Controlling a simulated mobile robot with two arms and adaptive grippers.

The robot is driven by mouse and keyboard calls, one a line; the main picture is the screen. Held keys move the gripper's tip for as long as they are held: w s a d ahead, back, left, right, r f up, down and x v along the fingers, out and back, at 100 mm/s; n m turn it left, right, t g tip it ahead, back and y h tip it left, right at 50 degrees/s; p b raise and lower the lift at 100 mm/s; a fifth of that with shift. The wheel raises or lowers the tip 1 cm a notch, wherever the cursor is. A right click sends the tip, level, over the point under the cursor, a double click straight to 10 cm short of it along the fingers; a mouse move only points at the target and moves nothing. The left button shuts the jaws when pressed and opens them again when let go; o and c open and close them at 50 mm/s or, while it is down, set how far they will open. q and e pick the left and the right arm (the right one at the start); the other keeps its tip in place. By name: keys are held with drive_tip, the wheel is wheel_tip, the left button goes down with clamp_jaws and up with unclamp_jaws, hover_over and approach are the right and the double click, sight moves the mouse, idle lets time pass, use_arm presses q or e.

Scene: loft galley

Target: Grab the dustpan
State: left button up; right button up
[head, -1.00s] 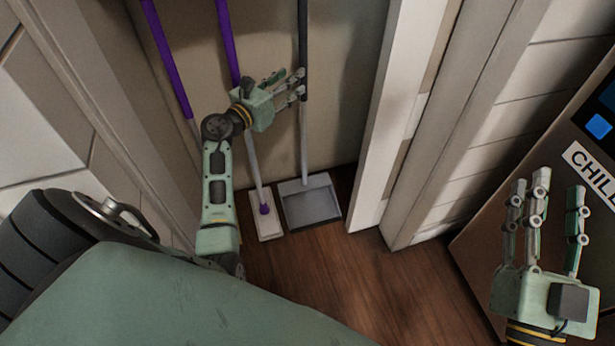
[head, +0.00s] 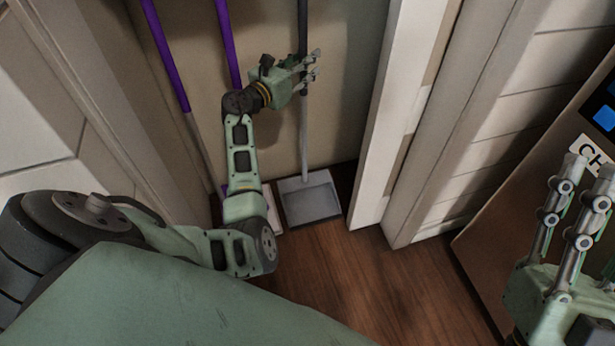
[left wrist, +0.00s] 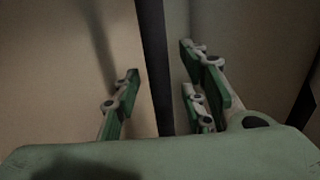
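The long-handled dustpan stands in the closet, its grey pan (head: 310,199) on the floor and its handle (head: 304,140) upright, dark above and grey below. My left gripper (head: 315,66) is at the dark part of the handle, with its fingers reaching past it. In the left wrist view, the dark handle (left wrist: 154,65) runs between the spread fingers (left wrist: 160,85), with gaps visible on both sides. The left gripper is open. My right gripper (head: 588,190) is open and empty at the lower right, away from the dustpan.
Two purple-handled poles (head: 165,55) (head: 227,45) stand left of the dustpan. A white door edge (head: 405,110) bounds the closet on the right. A brown cabinet with a sign (head: 590,152) is near my right gripper. Wooden floor (head: 390,290) lies clear in front.

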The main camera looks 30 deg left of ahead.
use_arm(q)
drive_tip(key=shift+c, duration=0.3)
clamp_jaws()
drive_tip(key=shift+r, duration=0.15)
